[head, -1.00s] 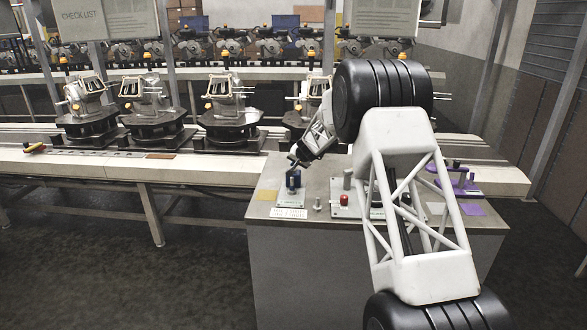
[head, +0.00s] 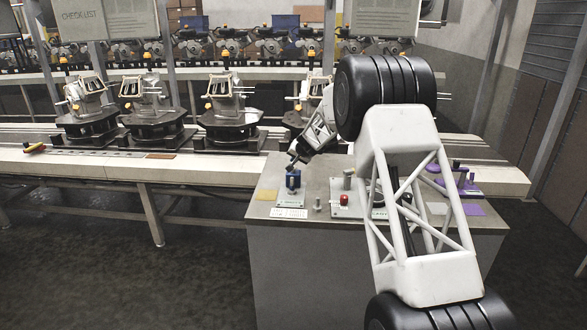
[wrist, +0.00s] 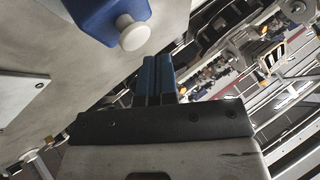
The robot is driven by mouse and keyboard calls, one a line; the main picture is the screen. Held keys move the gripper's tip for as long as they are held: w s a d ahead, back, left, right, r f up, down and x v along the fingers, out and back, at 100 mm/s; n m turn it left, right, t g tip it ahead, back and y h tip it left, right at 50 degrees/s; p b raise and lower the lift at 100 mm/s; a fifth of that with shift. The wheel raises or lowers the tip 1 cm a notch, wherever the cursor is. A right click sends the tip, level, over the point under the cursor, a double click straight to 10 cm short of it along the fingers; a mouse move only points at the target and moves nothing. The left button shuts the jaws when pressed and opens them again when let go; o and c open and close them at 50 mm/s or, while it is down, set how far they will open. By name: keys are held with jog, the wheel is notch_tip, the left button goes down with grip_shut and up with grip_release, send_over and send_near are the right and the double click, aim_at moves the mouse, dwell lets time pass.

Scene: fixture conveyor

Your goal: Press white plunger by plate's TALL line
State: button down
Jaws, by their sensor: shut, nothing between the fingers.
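In the head view my gripper (head: 292,163) is just above and behind the blue block. A small label plate (head: 289,213) lies at the block's front; its lines are too small to read.
A small grey post (head: 317,204) and a plate with a red button (head: 344,199) stand right of the block. A purple fixture (head: 458,181) is further right. A yellow pad (head: 267,195) lies left. The conveyor (head: 190,160) with dark fixtures runs behind.

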jog(key=shift+r, duration=0.1)
dwell(0.3)
jog(key=shift+r, duration=2.35)
jog(key=shift+r, duration=0.1)
